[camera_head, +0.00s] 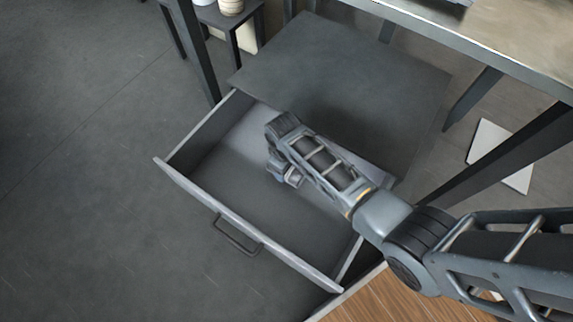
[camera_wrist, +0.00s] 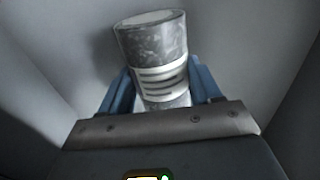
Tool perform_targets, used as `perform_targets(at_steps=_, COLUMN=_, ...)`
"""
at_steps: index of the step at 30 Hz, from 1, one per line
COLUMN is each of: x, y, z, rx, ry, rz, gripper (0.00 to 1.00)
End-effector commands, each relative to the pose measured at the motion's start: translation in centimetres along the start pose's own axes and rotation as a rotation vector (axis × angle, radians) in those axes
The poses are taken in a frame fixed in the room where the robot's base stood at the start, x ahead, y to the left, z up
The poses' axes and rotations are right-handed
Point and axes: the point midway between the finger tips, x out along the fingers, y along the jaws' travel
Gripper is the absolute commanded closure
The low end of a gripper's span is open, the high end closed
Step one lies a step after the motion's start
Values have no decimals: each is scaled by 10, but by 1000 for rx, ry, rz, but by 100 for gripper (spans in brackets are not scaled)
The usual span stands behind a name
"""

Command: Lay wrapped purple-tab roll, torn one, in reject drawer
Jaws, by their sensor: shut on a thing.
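A wrapped roll (camera_wrist: 152,45) shows in the wrist view, grey and mottled with a pale label band that has dark stripes. My gripper (camera_wrist: 158,92) is shut on it, with one blue finger on each side. No purple tab or tear can be made out from this angle. In the head view my gripper (camera_head: 284,172) is over the open drawer (camera_head: 215,204), and my wrist hides the roll there. The drawer's inside looks bare where it shows. I cannot tell whether the roll touches the drawer floor.
The drawer's cabinet has a dark flat top (camera_head: 330,62) behind the opening. The drawer front has a handle (camera_head: 238,236). A worktable (camera_head: 500,35) stands at the upper right, its dark leg near my arm. A small stand (camera_head: 240,25) with pale containers is at the top left.

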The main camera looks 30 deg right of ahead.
Motion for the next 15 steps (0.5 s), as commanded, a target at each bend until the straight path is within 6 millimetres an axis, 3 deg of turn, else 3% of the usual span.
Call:
perform_targets(at_steps=14, x=8, y=0, z=-1, rx=0, ry=2, rz=1, gripper=81)
perform_targets(at_steps=15, x=8, y=0, z=-1, rx=0, ry=2, rz=1, gripper=35)
